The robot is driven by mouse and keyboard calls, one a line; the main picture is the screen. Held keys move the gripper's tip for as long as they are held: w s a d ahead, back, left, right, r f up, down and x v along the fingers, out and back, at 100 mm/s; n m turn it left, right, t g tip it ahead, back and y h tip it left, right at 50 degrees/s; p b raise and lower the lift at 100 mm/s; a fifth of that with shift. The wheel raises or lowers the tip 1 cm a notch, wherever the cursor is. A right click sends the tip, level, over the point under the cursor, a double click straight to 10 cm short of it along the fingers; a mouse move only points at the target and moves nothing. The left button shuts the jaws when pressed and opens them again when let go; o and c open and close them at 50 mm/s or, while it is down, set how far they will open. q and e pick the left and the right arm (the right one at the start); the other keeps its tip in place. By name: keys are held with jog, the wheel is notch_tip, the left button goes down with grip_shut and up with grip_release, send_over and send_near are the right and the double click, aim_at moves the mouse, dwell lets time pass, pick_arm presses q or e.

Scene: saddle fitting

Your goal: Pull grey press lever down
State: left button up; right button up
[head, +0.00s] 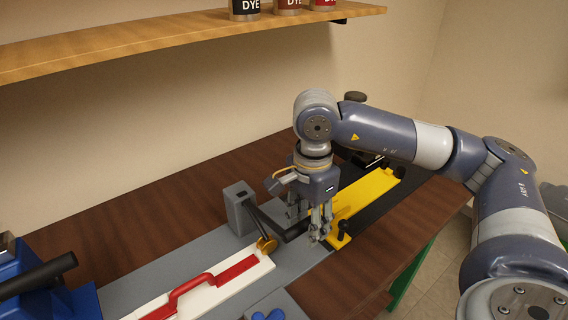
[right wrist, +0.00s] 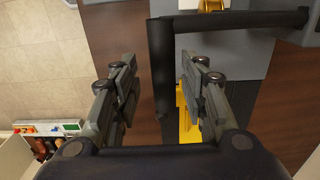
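The grey press (head: 238,208) stands on a grey base plate at the middle of the bench. Its black lever (head: 265,222) slopes down to the right from the grey block and ends in a black crossbar (head: 294,231). In the right wrist view the black bar (right wrist: 163,75) lies between my fingers, with a gap on both sides. My right gripper (head: 308,222) points down at the bar and is open, with its fingers on either side; it also shows in the right wrist view (right wrist: 160,95). My left gripper is not in view.
A yellow fixture (head: 372,192) with a black knob is close to the right of my gripper. A white board (head: 205,287) with a red handle lies in front. A blue machine (head: 45,295) stands at left. A wooden shelf (head: 150,38) with dye cans hangs above.

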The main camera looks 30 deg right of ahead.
jog(key=shift+r+p, duration=1.2)
jog(key=shift+r, duration=1.05)
